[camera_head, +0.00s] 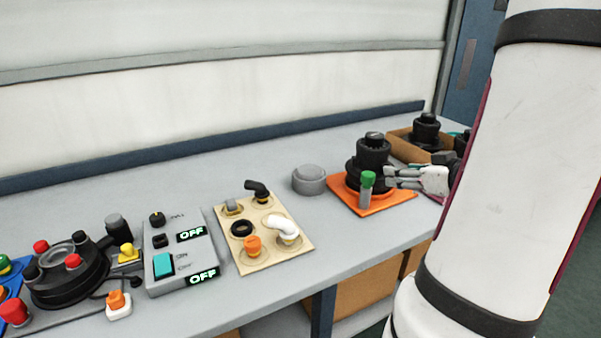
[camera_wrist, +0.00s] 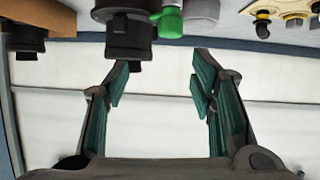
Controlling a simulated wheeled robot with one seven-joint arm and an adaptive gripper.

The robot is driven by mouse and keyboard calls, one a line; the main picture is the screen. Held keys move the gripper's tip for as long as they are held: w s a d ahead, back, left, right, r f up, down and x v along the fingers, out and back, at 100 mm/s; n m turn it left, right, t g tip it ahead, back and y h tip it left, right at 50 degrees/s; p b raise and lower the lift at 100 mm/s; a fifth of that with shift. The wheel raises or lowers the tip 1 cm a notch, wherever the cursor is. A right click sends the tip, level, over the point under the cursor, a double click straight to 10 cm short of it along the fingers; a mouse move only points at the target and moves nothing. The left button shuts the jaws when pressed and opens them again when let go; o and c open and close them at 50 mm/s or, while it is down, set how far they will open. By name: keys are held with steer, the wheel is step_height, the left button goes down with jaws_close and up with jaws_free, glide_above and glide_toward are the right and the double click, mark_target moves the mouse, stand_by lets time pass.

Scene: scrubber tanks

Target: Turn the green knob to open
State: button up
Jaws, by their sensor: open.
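The green knob (camera_head: 368,179) caps a short, upright grey stem at the front of a black scrubber tank (camera_head: 373,151). The tank stands on an orange base (camera_head: 402,194). My gripper (camera_head: 390,178) is just right of the knob, with its fingers pointing left towards it. In the wrist view the fingers (camera_wrist: 160,72) are spread apart with nothing between their tips. The green knob (camera_wrist: 170,22) is beyond the tips there, in line with the gap. The black tank (camera_wrist: 129,35) is beside it, close to the left finger. I see no contact with the knob.
A grey round button (camera_head: 309,179) is left of the orange base. A beige board (camera_head: 264,238) with several small fittings and a grey switch box (camera_head: 180,248) are farther left. Another black tank (camera_head: 426,130) stands in a cardboard box behind. Bare table lies in front of the grey button.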

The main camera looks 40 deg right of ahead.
mark_target(370, 175)
steer(key=shift+y, duration=0.3)
steer(key=b+x, duration=0.1)
steer(key=x, duration=0.3)
steer(key=b+x, duration=0.1)
steer(key=x, duration=0.3)
steer(key=a+b+x, duration=0.1)
steer(key=b+x, duration=0.1)
steer(key=x, duration=0.2)
steer(key=shift+w+d+f, duration=0.1)
steer(key=shift+w+f, duration=0.2)
steer(key=shift+f, duration=0.2)
steer(key=c, duration=1.2)
